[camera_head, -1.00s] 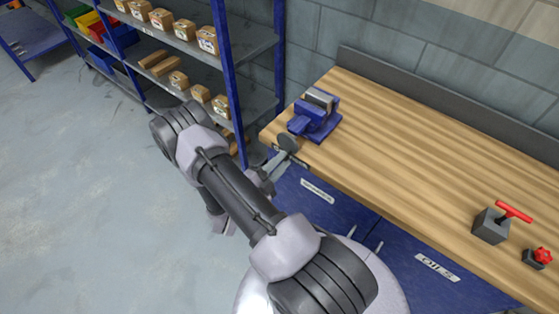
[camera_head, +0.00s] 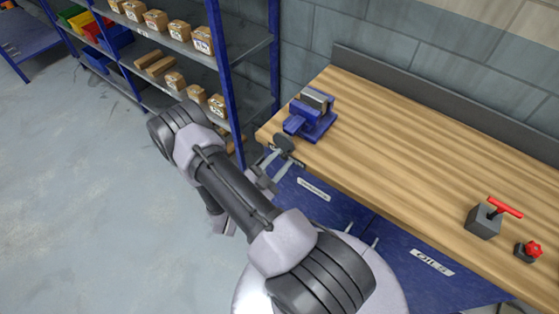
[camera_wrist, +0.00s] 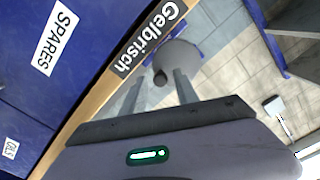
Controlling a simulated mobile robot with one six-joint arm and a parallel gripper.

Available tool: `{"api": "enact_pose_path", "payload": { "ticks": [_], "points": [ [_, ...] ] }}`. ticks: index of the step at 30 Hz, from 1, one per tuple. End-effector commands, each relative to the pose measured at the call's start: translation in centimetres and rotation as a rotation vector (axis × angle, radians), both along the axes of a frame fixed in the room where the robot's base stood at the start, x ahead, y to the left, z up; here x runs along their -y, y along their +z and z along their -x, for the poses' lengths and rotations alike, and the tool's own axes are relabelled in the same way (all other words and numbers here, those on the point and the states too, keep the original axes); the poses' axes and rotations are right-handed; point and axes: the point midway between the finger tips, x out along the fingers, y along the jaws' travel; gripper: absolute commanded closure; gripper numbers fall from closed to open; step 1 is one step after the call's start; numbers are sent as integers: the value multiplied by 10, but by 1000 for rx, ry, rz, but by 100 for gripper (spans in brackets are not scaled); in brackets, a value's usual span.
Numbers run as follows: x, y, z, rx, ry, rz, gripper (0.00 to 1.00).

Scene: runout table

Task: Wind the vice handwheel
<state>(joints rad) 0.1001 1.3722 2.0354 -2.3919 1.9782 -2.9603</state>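The blue vice (camera_head: 311,116) with grey jaws sits on the left end of the wooden bench. Its handwheel (camera_head: 284,143) is a dark grey disc at the vice's front, just off the bench edge. In the wrist view the handwheel (camera_wrist: 182,62) is a grey disc with a small dark handle knob (camera_wrist: 160,77) standing out from it. My gripper (camera_head: 277,160) is at the wheel, below it in the head view. In the wrist view my gripper (camera_wrist: 158,84) is open, and the knob shows between its two fingertips. I cannot tell whether either finger touches it.
The wooden bench (camera_head: 400,150) has a grey block with a red T-handle (camera_head: 485,220) and a red knob on a block (camera_head: 530,251) at right. A blue shelf rack (camera_head: 228,80) with boxes stands close left of the vice. The floor at left is clear.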

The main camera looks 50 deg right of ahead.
Motion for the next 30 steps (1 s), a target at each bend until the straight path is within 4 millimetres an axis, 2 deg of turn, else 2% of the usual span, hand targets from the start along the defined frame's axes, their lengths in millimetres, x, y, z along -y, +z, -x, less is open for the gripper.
{"api": "enact_pose_path", "payload": {
  "ticks": [3, 5, 9, 15, 21, 25, 30],
  "points": [
    [0, 0, 0, 7, 1, -1, 64],
    [0, -1, 0, 78, 1, -7, 64],
    [0, -2, 0, 423, 1, -33, 64],
    [0, -1, -1, 681, 1, -53, 64],
    [0, -2, -1, 1128, 2, -89, 64],
    [0, -1, -1, 1280, 1, -100, 64],
    [0, -2, -2, 1681, 1, -132, 64]
  ]
}}
